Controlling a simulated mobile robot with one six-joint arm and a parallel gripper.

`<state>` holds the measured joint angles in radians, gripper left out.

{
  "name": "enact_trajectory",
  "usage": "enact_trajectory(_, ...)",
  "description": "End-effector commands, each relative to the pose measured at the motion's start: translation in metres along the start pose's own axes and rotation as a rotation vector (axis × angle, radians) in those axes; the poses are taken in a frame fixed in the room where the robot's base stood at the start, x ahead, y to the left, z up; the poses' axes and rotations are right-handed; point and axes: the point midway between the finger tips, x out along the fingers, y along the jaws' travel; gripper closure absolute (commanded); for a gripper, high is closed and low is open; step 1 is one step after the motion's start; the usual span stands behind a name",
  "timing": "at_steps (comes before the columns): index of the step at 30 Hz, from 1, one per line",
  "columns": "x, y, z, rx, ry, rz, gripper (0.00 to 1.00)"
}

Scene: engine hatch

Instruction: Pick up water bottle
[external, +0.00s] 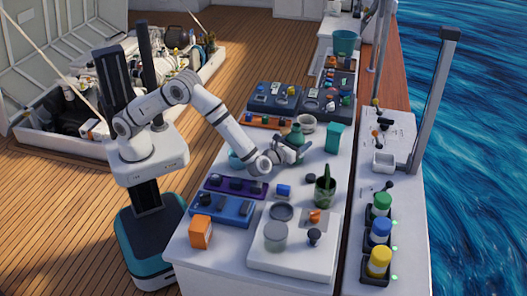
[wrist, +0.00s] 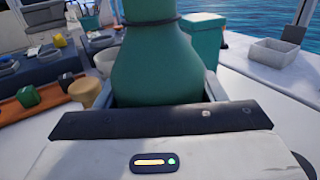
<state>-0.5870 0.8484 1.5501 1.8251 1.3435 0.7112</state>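The water bottle is a green, round-bodied bottle with a narrow neck and a dark band. It stands upright on the white table in the external view (external: 297,140) and fills the middle of the wrist view (wrist: 160,62). My gripper (external: 294,150) reaches it low from the front left. In the wrist view, my gripper (wrist: 160,98) has one finger on each side of the bottle's wide body, very close to it. Whether both fingers press on it is not clear. The bottle's lower part is hidden behind my gripper body.
A teal box (external: 333,137) stands right of the bottle, and a beige round pot (external: 306,123) behind it. An orange tray (external: 266,122) and dark trays lie behind. Bare table (external: 335,165) shows to the right.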

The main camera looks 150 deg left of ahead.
Motion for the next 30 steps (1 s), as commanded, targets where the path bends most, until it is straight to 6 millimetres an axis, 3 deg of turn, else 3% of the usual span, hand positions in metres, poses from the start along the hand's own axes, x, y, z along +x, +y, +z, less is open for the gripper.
enact_trajectory(12, 0.0, 0.0, 0.001, -0.001, -0.001, 0.0, 0.7)
enact_trajectory(23, 0.0, 0.0, 0.003, -0.002, -0.001, 0.0, 0.7)
enact_trajectory(30, 0.0, 0.0, 0.016, -0.003, -0.002, 0.0, 0.7)
